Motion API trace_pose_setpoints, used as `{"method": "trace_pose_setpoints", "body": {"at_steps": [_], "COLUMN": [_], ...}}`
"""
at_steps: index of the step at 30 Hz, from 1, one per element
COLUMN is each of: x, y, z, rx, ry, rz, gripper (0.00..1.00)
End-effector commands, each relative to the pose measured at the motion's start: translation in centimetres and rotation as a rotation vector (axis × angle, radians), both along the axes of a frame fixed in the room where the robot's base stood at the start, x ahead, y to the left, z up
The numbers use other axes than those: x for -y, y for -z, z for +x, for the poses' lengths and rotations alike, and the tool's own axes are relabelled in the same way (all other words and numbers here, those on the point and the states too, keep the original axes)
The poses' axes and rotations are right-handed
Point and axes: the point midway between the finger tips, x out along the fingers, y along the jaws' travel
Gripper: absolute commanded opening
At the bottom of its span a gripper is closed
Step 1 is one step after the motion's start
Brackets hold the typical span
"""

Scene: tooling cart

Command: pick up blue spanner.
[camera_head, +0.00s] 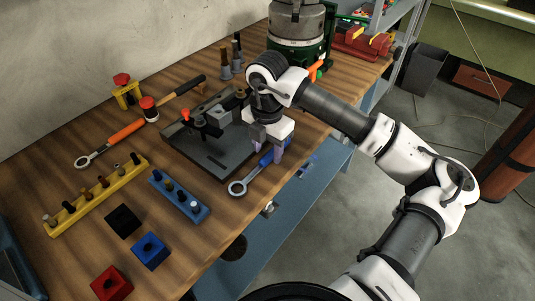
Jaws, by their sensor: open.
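The blue spanner (267,159) lies on the wooden bench near its front edge, at the right side of the dark metal plate. Its silver ring end (238,188) points down and left in the picture, and its blue handle runs up and right under my gripper. My gripper (266,157) is open and points down over the handle, with a finger on either side of it as seen here. Part of the handle is hidden by the gripper, and I cannot tell whether the fingers touch it.
The dark plate (215,160) with clamps stands just left of my gripper. An orange-handled spanner (124,132), a yellow rack (97,197), a blue rack (179,197) and black, blue (150,251) and red (111,285) blocks lie further left. A green machine (297,50) stands behind.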

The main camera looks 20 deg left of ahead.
Motion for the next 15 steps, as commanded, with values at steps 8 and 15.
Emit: {"method": "trace_pose_setpoints", "body": {"at_steps": [8, 15], "x": [0.0, 0.0], "y": [1.9, 1.9], "z": [0.0, 0.0], "rx": [0.001, 0.001], "ry": [-0.001, 0.0], "rz": [0.001, 0.001], "gripper": [0.46, 0.33]}}
